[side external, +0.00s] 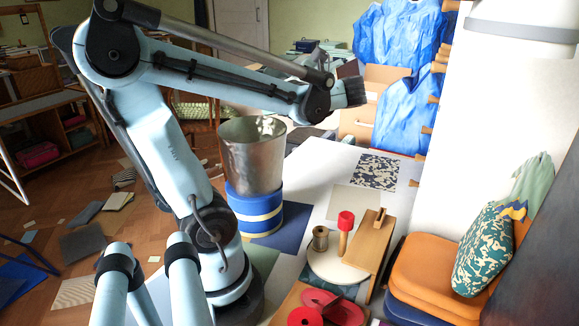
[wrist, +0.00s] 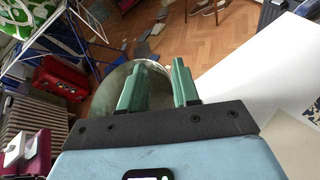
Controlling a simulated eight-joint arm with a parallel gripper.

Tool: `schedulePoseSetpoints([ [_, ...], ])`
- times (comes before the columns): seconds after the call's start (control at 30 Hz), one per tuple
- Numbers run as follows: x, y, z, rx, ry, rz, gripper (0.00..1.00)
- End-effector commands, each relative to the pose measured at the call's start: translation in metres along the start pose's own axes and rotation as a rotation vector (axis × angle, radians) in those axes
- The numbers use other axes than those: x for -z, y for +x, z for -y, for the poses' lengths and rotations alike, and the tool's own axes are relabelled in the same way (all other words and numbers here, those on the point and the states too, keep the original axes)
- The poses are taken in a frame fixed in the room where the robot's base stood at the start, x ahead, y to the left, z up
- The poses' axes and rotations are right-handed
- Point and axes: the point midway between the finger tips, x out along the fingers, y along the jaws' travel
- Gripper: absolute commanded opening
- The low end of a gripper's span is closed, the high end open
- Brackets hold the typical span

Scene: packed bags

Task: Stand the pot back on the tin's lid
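The pot (side external: 251,158) is a grey metal bucket, upright with its open mouth up. In the side external view it appears to rest on the tin (side external: 256,214), which is blue with cream bands. The pot hides most of the lid. My gripper (wrist: 160,80) shows two green fingers in the wrist view, apart with nothing gripped between them. The pot's rim and inside (wrist: 108,98) show behind the left finger there. In the side external view my arm's end is above and right of the pot; the fingers cannot be made out.
A white table (side external: 318,178) carries a blue sheet (side external: 281,228) beside the tin. A wooden board (side external: 368,243), a red-topped peg (side external: 346,220) and red discs stand nearer the camera. Orange cushions (side external: 437,262) lie at the right. The table's far part is mostly clear.

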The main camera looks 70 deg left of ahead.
Motion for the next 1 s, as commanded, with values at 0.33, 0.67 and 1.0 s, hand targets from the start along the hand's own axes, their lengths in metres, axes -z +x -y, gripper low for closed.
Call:
schedulePoseSetpoints([
  [0.33, -0.003, -0.053, 0.0, 0.005, 0.003, 0.001, 0.31],
  [0.67, 0.006, -0.075, 0.003, 0.042, -0.046, -0.037, 0.31],
  [1.0, 0.114, -0.098, 0.04, 0.31, -0.653, -0.662, 0.31],
])
